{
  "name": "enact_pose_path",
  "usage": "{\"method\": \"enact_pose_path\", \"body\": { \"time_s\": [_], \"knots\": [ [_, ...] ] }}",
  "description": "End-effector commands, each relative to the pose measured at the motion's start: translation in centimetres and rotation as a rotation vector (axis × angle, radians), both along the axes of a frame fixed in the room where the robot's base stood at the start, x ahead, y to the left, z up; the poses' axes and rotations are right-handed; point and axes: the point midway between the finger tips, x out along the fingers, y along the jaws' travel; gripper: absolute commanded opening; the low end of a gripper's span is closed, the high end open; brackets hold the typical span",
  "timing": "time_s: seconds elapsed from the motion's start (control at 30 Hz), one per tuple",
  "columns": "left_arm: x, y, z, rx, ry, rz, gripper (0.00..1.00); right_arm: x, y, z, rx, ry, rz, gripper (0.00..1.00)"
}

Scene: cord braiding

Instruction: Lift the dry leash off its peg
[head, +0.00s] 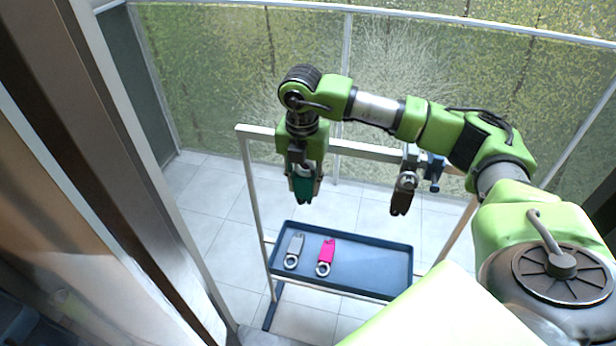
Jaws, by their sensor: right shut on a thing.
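My right gripper (304,197) is shut on a teal leash (303,186), a short strap with a metal ring near its top. It holds the leash in front of the rack's top bar (365,150), toward its left end. Whether the ring is clear of a peg there cannot be told, because the gripper hides that stretch. A dark brown leash (401,202) hangs by its ring from a peg at the right part of the bar. My left gripper is not in view.
A blue tray (372,268) sits low on the rack. A grey leash (295,246) and a pink leash (326,253) lie in its left part; its right part is clear. A blue fitting (433,168) is on the bar at right. A glass railing stands behind.

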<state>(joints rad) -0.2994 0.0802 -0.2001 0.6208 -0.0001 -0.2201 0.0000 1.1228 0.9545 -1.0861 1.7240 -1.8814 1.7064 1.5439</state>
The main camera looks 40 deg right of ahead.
Motion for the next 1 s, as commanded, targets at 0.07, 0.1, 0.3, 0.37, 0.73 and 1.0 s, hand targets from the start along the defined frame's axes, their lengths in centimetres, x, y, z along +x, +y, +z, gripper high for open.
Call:
{"method": "enact_pose_path", "body": {
  "time_s": [0.07,0.1,0.3,0.37,0.73,1.0],
  "knots": [
    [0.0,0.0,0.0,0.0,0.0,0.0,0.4,-0.3,0.3,0.0,0.0,0.0,0.001,0.09],
    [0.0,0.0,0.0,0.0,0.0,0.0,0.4,-0.4,0.5,0.0,0.0,0.0,0.002,0.09],
    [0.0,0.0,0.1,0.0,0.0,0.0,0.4,-1.0,1.3,0.0,0.001,-0.001,0.002,0.09],
    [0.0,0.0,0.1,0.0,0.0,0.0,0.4,-1.2,1.5,0.0,0.001,-0.001,0.001,0.09],
    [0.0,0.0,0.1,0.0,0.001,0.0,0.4,-1.9,2.3,0.0,0.001,-0.001,-0.001,0.09],
    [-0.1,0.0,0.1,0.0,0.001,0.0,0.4,-1.9,2.3,0.0,0.001,-0.001,0.0,0.09]
  ]
}}
